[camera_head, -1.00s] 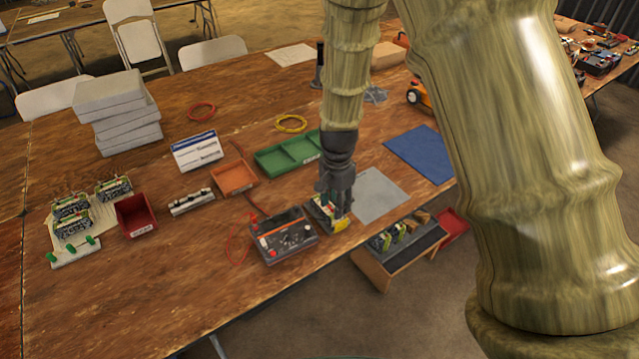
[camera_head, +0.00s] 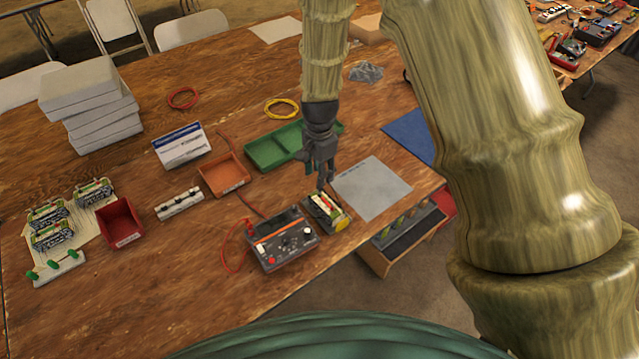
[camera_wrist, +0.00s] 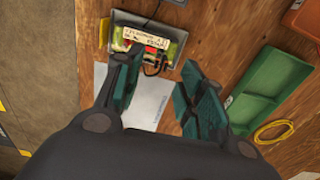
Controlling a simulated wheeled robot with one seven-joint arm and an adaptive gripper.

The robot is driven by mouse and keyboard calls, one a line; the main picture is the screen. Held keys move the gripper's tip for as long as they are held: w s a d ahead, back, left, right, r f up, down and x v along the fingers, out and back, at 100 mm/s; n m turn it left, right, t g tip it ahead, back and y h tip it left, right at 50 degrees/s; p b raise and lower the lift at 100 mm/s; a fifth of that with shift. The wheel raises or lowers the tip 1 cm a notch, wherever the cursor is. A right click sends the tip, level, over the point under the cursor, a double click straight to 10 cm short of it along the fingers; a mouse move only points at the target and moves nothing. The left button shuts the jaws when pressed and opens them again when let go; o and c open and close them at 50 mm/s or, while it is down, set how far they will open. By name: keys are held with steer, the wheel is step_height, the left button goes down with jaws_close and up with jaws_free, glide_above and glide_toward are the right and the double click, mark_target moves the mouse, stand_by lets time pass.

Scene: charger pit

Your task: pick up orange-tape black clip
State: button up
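A battery pack with a white label, yellow-green sides and red patches (camera_wrist: 150,40) sits in a small grey tray (camera_wrist: 178,22). In the head view the pack (camera_head: 326,208) is right of the tester. A small black clip-like piece with a looped dark cable (camera_wrist: 155,66) shows at the pack's near side in the wrist view. I cannot make out orange tape on it for certain. My gripper (camera_head: 318,182) is above and just behind the pack. In the wrist view my gripper (camera_wrist: 163,64) has its fingers spread with nothing held, the left finger overlapping the pack's edge.
A tester with red leads (camera_head: 282,240) stands left of the pack. A grey mat (camera_head: 385,190) lies right. A green tray (camera_head: 262,153) and orange bin (camera_head: 223,174) are behind. A slotted holder (camera_head: 405,238) is beyond the table's front edge.

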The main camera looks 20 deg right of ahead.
steer(key=shift+f, duration=0.4)
steer(key=shift+s+f, duration=0.1)
steer(key=shift+f, duration=0.2)
steer(key=shift+w+d+f+p, duration=0.1)
steer(key=shift+w+f+p, duration=0.05)
steer(key=shift+f+p, duration=0.45)
steer(key=shift+w+f+p, duration=0.1)
steer(key=shift+f+p, duration=0.35)
steer(key=shift+f, duration=0.25)
steer(key=shift+f+p, duration=0.35)
steer(key=shift+f, duration=0.95)
jaws_close()
